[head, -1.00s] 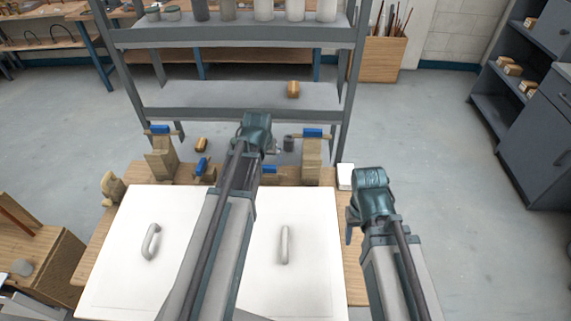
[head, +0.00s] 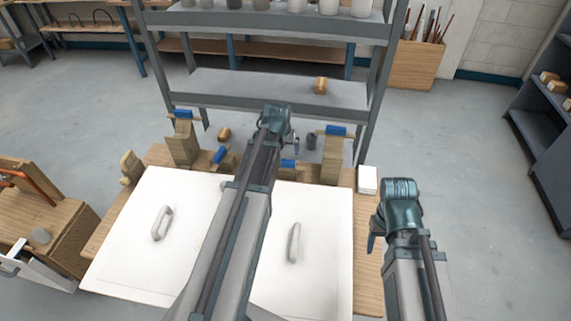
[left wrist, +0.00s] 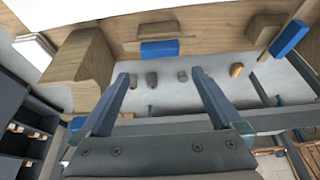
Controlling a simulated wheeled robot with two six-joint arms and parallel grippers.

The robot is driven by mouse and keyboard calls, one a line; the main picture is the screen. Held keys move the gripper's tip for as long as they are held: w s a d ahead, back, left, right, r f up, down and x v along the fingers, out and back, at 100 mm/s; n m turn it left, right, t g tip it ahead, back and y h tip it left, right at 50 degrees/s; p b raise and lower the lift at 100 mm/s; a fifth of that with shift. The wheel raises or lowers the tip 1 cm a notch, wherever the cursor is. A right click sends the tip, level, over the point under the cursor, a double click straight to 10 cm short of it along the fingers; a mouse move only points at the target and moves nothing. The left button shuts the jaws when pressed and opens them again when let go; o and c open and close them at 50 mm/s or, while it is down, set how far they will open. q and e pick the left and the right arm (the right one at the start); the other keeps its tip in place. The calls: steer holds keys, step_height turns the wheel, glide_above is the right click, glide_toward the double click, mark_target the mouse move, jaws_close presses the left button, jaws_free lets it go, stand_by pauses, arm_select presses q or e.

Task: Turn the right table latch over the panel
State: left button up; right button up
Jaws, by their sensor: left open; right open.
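The white panel (head: 330,215) lies flat on the wooden table and has two grey handles. The right table latch, with a blue grip (head: 288,163), is at the far panel edge, partly behind my left arm. In the left wrist view, its blue grip (left wrist: 159,48) lies beside a wooden piece, off the white panel at the top. My left gripper (left wrist: 160,82) is open and empty, its fingers pointing toward the latch but apart from it. In the head view its fingers are mostly hidden behind the wrist.
Another blue grip (head: 220,155) sits at the far edge to the left. Wooden posts with blue tops stand at the left (head: 183,140) and right (head: 331,155). A white box (head: 367,180) lies on the right corner. A grey shelf (head: 270,88) stands behind.

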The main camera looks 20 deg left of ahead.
mark_target(286, 161)
arm_select(q)
steer(key=b+x, duration=0.8)
steer(key=x, duration=0.2)
steer(key=shift+f+b, duration=0.2)
steer(key=shift+b, duration=0.1)
arm_select(e)
step_height(286, 161, down, 10)
steer(key=shift+r, duration=0.15)
arm_select(q)
jaws_close()
